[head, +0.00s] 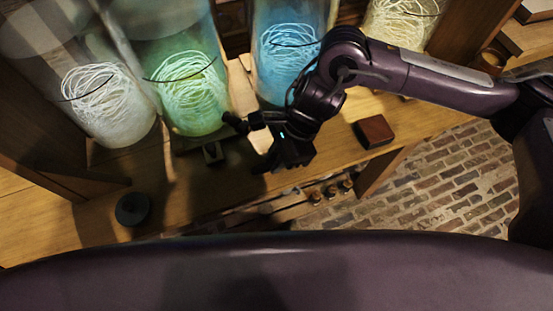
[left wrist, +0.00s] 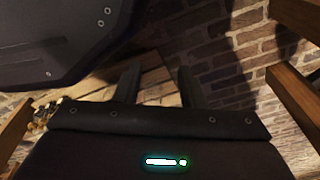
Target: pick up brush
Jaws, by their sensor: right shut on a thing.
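My right gripper (head: 252,143) reaches in from the right over the wooden bench, in front of the green and blue jars. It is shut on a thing. A pale, wood-coloured piece (head: 262,139) shows at its fingers; it may be the brush, but dark fingers and shadow hide its shape. My left gripper (left wrist: 157,78) shows only in the left wrist view. Its two fingers stand apart with nothing between them, over brick floor and wooden boards.
Tall glass jars with tangled strands, white (head: 108,105), green (head: 190,95) and blue (head: 288,60), stand along the bench (head: 80,215). A dark round object (head: 132,208) lies front left. A brown box (head: 373,131) lies right of the gripper. Several small items sit on a lower shelf.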

